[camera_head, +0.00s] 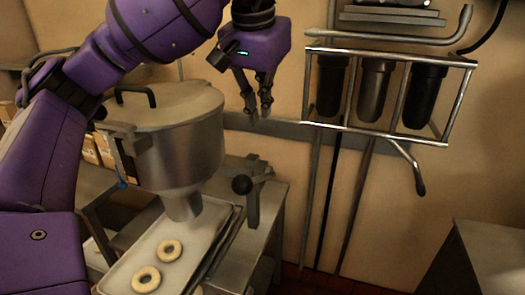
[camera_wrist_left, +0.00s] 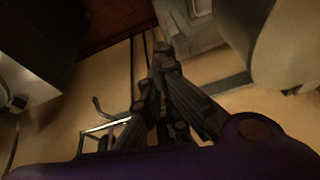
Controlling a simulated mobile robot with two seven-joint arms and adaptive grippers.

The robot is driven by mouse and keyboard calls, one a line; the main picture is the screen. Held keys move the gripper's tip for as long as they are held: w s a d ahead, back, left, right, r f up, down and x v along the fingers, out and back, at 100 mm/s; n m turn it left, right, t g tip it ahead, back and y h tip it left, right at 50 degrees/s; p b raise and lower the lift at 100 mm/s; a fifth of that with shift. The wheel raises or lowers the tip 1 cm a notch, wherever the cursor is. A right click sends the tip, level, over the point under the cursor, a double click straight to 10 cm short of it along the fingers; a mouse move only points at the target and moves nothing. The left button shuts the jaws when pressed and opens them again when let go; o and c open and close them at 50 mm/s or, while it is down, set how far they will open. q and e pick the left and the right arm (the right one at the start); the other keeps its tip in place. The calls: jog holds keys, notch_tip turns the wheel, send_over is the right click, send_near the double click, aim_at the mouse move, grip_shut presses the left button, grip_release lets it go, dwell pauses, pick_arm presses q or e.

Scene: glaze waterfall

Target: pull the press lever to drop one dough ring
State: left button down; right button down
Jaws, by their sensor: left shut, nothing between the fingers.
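The dough press is a grey metal hopper (camera_head: 172,135) with a lid and a spout below, standing left of centre in the head view. Dough rings (camera_head: 168,250) lie on the tray (camera_head: 203,240) under the spout. My right gripper is not in view.
A metal wall rack (camera_head: 385,135) with dark cylinders and pipes hangs right of my gripper. A metal table (camera_head: 495,255) stands at the lower right. The air between knob and rack looks clear.

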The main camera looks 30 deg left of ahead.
pick_arm(q)
jog(key=shift+s+a+r, duration=0.15)
jog(key=shift+s+r, duration=0.05)
jog(key=shift+s, duration=0.1)
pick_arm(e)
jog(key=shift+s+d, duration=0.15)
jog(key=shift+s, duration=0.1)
pick_arm(q)
notch_tip(320, 180, down, 12)
jog(key=p, duration=0.1)
jog(key=shift+a+r+p, duration=0.15)
jog(key=shift+a+p, duration=0.15)
jog(key=shift+a, duration=0.15)
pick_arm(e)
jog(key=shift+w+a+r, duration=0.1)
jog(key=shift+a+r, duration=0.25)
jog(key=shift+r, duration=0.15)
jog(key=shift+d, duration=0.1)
